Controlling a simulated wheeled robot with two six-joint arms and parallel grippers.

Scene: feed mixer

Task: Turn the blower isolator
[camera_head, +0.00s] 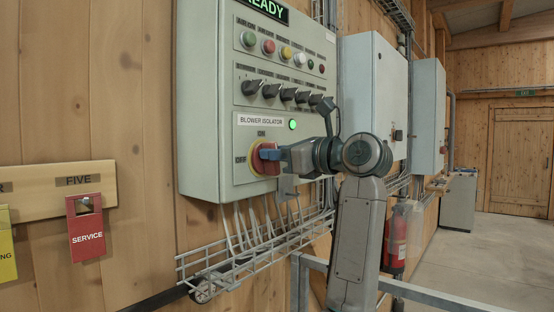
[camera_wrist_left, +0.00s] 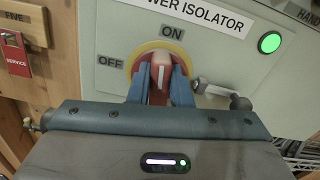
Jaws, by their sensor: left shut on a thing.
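The blower isolator (camera_head: 256,160) is a red rotary handle on a yellow disc, low on the grey control panel (camera_head: 211,100). ON is marked above it and OFF to its left. My left gripper (camera_head: 277,158) comes to it from the right and is shut on the red handle. In the left wrist view the two blue fingers (camera_wrist_left: 161,90) stand either side of the red handle (camera_wrist_left: 161,70), whose white line points up toward ON. A green lamp (camera_wrist_left: 269,42) is lit beside the label; it also shows in the head view (camera_head: 292,124). My right gripper is not in view.
Black selector knobs (camera_head: 270,90) and coloured buttons (camera_head: 268,46) sit above the isolator. A wire cable tray (camera_head: 230,262) runs below the panel. A red SERVICE tag (camera_head: 86,232) hangs at left. A metal rail (camera_head: 430,294) and a fire extinguisher (camera_head: 395,240) stand at right.

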